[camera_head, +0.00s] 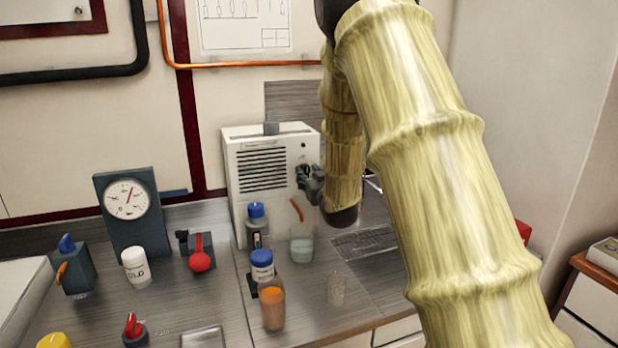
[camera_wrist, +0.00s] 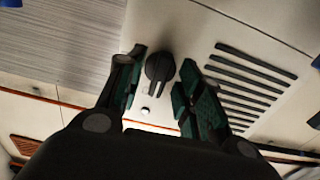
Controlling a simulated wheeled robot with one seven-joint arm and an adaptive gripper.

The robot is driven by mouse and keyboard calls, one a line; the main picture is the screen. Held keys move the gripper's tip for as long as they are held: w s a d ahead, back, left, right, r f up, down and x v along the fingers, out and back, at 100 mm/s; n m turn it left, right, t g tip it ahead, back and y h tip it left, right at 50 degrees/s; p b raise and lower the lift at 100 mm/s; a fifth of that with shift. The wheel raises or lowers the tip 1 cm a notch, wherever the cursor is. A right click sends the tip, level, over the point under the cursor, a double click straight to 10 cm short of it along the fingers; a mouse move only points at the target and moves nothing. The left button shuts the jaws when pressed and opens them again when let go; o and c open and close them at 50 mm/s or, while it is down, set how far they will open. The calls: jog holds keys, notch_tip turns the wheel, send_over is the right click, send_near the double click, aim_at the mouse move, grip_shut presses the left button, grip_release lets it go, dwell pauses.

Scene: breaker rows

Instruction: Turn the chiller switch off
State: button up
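The chiller (camera_head: 262,172) is a white box with dark vent slots at the back of the bench. Its front also shows in the wrist view with its slots (camera_wrist: 250,80). A black rotary knob (camera_wrist: 159,68) on that front is the switch, its grip bar about upright in the wrist picture. My gripper (camera_head: 308,180) is at the right part of the chiller's front and hides the knob in the head view. In the wrist view my gripper (camera_wrist: 162,62) is open, with one finger on each side of the knob and gaps between. I cannot tell whether the fingertips reach past it.
Blue-capped bottles (camera_head: 262,265), a beaker (camera_head: 302,245) and an orange-filled glass (camera_head: 272,308) stand in front of the chiller. A dial gauge (camera_head: 127,200) and a red-handled part (camera_head: 200,258) are to the left. A metal grating (camera_head: 365,243) lies right of the beaker.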

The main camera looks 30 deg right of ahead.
jog(key=v, duration=1.2)
jog(key=shift+d, duration=0.1)
